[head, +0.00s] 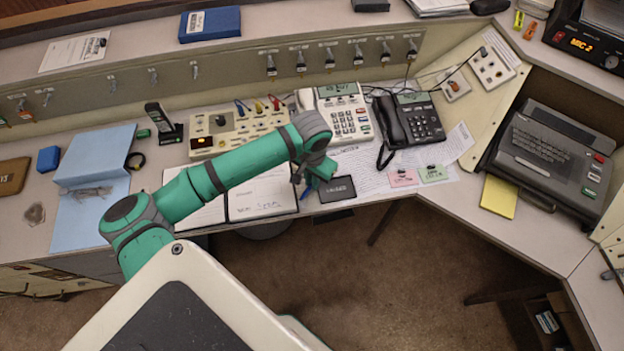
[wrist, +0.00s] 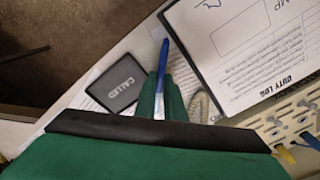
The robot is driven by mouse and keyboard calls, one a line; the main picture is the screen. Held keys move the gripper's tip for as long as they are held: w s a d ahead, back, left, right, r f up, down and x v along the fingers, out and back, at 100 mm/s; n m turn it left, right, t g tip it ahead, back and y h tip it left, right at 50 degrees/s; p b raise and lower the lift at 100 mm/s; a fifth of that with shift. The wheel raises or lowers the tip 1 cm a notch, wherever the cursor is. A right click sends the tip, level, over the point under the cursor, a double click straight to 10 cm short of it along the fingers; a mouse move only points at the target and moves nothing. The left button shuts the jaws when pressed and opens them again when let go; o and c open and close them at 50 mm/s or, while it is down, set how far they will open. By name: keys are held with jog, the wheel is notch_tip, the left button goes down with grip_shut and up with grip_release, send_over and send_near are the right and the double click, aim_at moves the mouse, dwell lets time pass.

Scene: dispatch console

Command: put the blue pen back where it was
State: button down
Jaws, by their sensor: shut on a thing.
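My gripper (head: 310,186) hangs over the front of the desk in the head view, just right of the open duty log (head: 262,193). In the wrist view the green fingers of my gripper (wrist: 164,88) are shut on the blue pen (wrist: 162,64). The pen has a blue upper part and a paler lower end that runs between the fingers. In the head view a small bit of blue shows at the gripper, and the rest of the pen is hidden. The duty log (wrist: 240,40) lies to the right in the wrist view.
Behind are a beige switch panel (head: 236,130), a white phone (head: 342,115) and a black phone (head: 412,120). Printed sheets (head: 366,165) cover the desk there.

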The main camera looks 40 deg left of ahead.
jog(key=c, duration=1.8)
grip_release()
jog(key=shift+s+d+f, duration=0.1)
jog(key=shift+f, duration=0.55)
jog(key=shift+c, duration=0.2)
jog(key=shift+d, duration=0.15)
jog(key=shift+r, duration=0.1)
notch_tip(320, 180, up, 13)
jog(key=shift+r, duration=0.15)
